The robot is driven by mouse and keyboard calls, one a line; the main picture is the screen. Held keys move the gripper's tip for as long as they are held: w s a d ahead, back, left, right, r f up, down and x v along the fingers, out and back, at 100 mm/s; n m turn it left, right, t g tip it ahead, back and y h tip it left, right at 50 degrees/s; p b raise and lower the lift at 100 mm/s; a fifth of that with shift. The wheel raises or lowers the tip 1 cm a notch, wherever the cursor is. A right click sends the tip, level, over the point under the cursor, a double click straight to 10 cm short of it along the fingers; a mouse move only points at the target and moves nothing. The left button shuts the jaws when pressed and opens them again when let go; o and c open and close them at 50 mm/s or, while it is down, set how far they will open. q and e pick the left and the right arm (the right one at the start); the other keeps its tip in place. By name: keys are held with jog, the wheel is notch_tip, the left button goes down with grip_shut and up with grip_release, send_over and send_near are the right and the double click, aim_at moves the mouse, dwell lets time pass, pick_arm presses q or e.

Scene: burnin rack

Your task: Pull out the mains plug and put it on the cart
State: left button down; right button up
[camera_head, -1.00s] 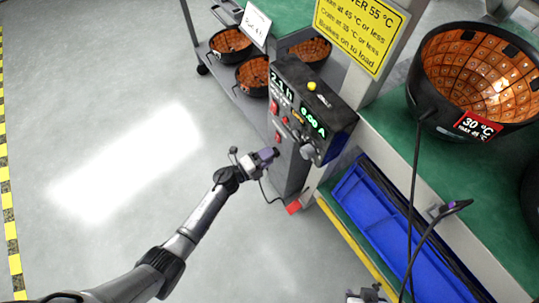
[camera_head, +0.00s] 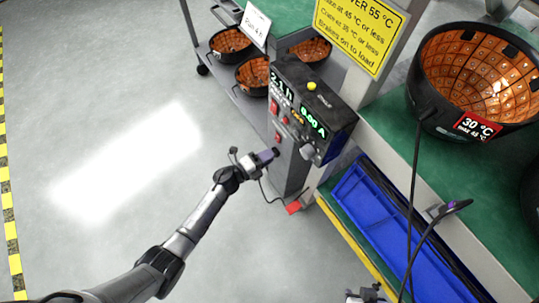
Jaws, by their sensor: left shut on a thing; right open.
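My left gripper (camera_head: 267,157) is shut on the mains plug (camera_head: 276,152), a small dark piece at its fingertips, mostly hidden by the fingers. It is beside the lower left side of the dark power unit with lit displays (camera_head: 303,112); I cannot tell whether the plug is still seated in a socket. My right gripper (camera_head: 365,296) is open at the bottom edge, partly cut off.
A green bench (camera_head: 385,150) at right carries a large black bowl (camera_head: 480,80) with a hanging cable. Blue trays (camera_head: 385,225) lie on the shelf below. A yellow sign (camera_head: 362,32) stands above the unit. The grey floor at left is clear.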

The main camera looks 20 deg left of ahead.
pick_arm(q)
jog(key=shift+r, duration=0.1)
jog(key=shift+p+v, duration=0.4)
jog(key=shift+v, duration=0.8)
jog(key=shift+p+v, duration=0.55)
jog(key=shift+v, duration=1.25)
